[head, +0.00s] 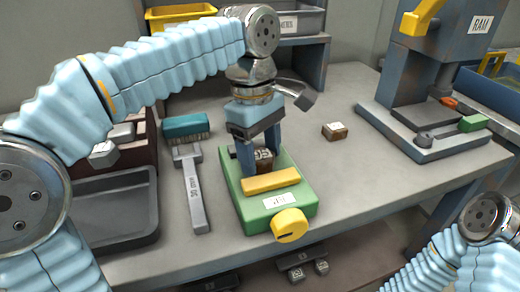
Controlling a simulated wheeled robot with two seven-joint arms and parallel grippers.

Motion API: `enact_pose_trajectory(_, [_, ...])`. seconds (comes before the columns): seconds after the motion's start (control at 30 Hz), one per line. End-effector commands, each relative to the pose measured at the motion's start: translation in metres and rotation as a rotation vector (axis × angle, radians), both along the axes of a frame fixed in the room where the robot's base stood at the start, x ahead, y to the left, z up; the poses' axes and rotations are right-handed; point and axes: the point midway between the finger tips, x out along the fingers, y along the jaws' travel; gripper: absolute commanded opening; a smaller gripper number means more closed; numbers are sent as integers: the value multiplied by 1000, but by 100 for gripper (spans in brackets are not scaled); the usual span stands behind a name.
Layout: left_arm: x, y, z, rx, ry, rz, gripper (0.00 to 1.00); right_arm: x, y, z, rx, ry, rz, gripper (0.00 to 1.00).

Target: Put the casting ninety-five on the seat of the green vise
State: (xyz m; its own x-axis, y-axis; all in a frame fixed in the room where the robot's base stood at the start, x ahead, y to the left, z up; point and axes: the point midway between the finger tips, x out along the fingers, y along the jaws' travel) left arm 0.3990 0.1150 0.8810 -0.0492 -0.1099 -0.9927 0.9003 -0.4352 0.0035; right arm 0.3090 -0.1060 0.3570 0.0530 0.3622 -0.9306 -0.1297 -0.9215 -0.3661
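The green vise (228,183) stands on the bench in the middle of the head view, with a yellow jaw bar, a white label and a yellow knob at its front. My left gripper (261,150) points down over the back of the vise, its two blue fingers on either side of a small brown casting (264,165) with a pale marked top. The fingers appear closed on it. The casting is low at the vise seat, behind the yellow bar; its underside is hidden, so I cannot tell whether it touches the seat. Its number is not clearly readable. My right gripper is out of view.
Another brown casting (335,131) lies right of the vise. A teal brush (187,126) and a grey long-handled tool (192,190) lie left, beside a dark tray (115,240). The ram press (425,100) stands at right.

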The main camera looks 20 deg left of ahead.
Motion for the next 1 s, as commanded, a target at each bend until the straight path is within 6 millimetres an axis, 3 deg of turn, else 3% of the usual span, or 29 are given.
enact_pose_trajectory(0.27, [1,1,11,-1,-2,0,61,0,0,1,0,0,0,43])
enact_pose_trajectory(0.63, [4,7,70,0,-1,1,61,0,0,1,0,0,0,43])
enact_pose_trajectory(1.0, [4,8,78,0,1,0,61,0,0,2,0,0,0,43])
